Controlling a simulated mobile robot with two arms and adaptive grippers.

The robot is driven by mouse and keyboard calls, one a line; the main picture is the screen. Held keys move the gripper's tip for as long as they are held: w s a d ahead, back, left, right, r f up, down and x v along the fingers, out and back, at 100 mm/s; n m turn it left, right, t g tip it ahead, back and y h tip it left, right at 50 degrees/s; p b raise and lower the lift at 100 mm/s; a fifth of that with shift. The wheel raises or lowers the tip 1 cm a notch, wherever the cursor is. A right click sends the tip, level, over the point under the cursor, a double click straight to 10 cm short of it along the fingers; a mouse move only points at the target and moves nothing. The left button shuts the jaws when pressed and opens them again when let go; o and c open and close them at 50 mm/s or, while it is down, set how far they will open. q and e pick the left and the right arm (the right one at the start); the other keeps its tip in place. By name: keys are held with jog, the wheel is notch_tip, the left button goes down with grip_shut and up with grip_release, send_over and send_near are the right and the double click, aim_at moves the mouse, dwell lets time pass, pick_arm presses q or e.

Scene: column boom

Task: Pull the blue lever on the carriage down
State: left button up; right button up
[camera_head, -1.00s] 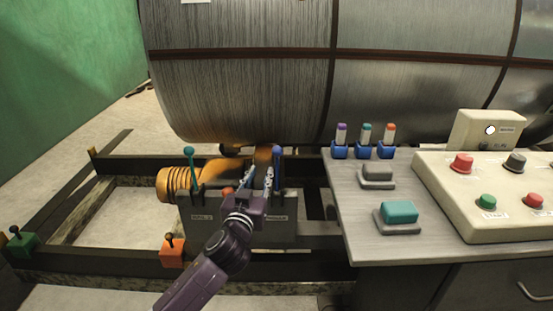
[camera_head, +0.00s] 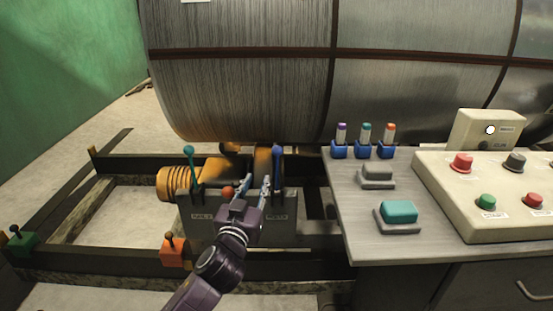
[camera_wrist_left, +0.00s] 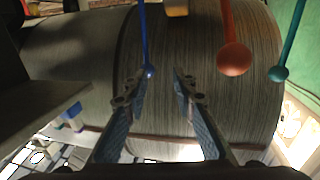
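The blue lever (camera_head: 277,168) stands upright at the right end of the grey carriage (camera_head: 203,226). My left gripper (camera_head: 254,184) is just left of it in the head view, fingers apart and empty. In the left wrist view, the blue lever's ball end (camera_wrist_left: 150,71) is close to the tip of the left-hand finger, not centred between the fingers (camera_wrist_left: 162,82). I cannot tell whether they touch. A red-orange lever knob (camera_head: 228,191) and a teal lever (camera_head: 191,165) are on the same carriage. My right gripper is not in view.
A large metal drum (camera_head: 240,85) lies behind the carriage. A desk (camera_head: 365,236) with a button panel (camera_head: 480,222) and a teal button (camera_head: 399,211) is to the right. An orange switch box (camera_head: 173,253) is on the frame rail in front.

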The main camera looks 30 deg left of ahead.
pick_arm(q)
jog(key=v, duration=0.8)
jog(key=shift+c, duration=0.2)
